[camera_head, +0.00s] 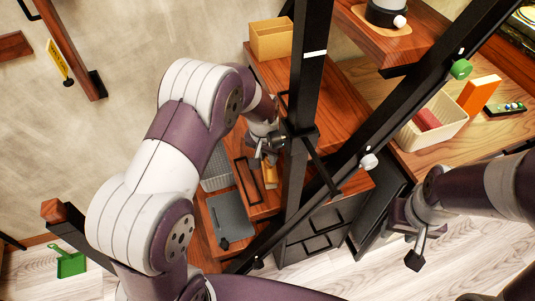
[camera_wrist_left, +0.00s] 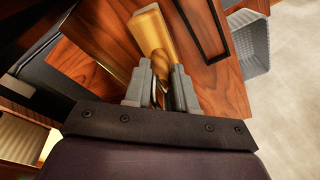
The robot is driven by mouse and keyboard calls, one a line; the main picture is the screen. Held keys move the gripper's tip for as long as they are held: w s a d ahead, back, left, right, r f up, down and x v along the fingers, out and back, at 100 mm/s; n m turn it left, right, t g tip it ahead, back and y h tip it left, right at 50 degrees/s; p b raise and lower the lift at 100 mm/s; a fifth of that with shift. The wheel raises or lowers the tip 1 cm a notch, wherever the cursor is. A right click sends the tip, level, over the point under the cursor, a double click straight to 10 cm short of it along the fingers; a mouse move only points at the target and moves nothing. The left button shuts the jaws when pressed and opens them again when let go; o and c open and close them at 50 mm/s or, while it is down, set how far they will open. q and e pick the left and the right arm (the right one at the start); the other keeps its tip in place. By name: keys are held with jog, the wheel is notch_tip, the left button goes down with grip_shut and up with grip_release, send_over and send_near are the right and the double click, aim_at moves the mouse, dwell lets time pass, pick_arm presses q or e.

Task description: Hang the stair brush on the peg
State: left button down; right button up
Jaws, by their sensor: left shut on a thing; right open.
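My left gripper (camera_head: 268,153) reaches in over the wooden stair steps, behind the black upright post. In the left wrist view, its fingers (camera_wrist_left: 160,88) are shut on the narrow end of a yellow-tan wooden piece, seemingly the stair brush (camera_wrist_left: 151,34). A small part of the brush (camera_head: 270,175) shows below the gripper in the head view; its bristles are not clearly visible. My right gripper (camera_head: 409,237) is open and empty at the lower right.
The black post (camera_head: 308,65) and diagonal bar stand close to my left arm. A cream bin (camera_head: 436,122) and orange block (camera_head: 479,94) stand at right. A green dustpan (camera_head: 71,262) is at lower left.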

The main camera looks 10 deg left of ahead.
pick_arm(q)
jog(key=c, duration=0.9)
grip_release()
jog(key=shift+s, duration=0.1)
jog(key=shift+f, duration=0.1)
